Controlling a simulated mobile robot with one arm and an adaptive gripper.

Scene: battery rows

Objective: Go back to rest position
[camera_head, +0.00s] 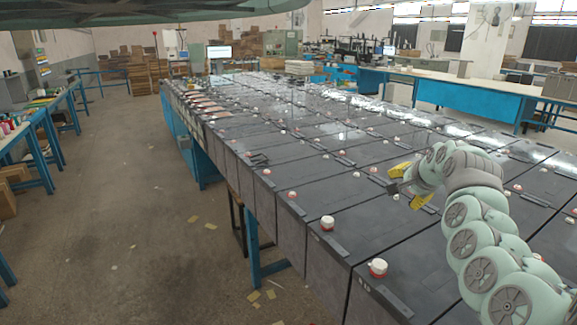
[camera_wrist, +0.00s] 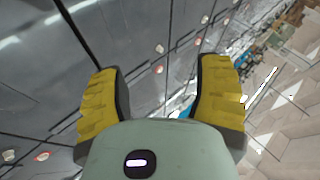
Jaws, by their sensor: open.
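My gripper (camera_head: 408,186) has yellow finger pads and hangs over the battery rows in the head view, at the end of my pale green arm at the right. In the wrist view my gripper (camera_wrist: 160,92) is open, its two yellow fingers wide apart with nothing between them. Below it, dark grey batteries (camera_head: 300,222) stand in long rows, and their tops (camera_wrist: 150,30) also show tilted in the wrist view. Small caps dot the tops, including a white one with a red ring (camera_head: 378,267) at the near edge.
The batteries rest on a blue-framed stand (camera_head: 252,240). Bare concrete floor (camera_head: 130,210) lies open to the left, with yellow scraps on it. Blue workbenches stand at the left (camera_head: 45,125) and back right (camera_head: 460,98). A screen (camera_head: 219,52) stands at the far end.

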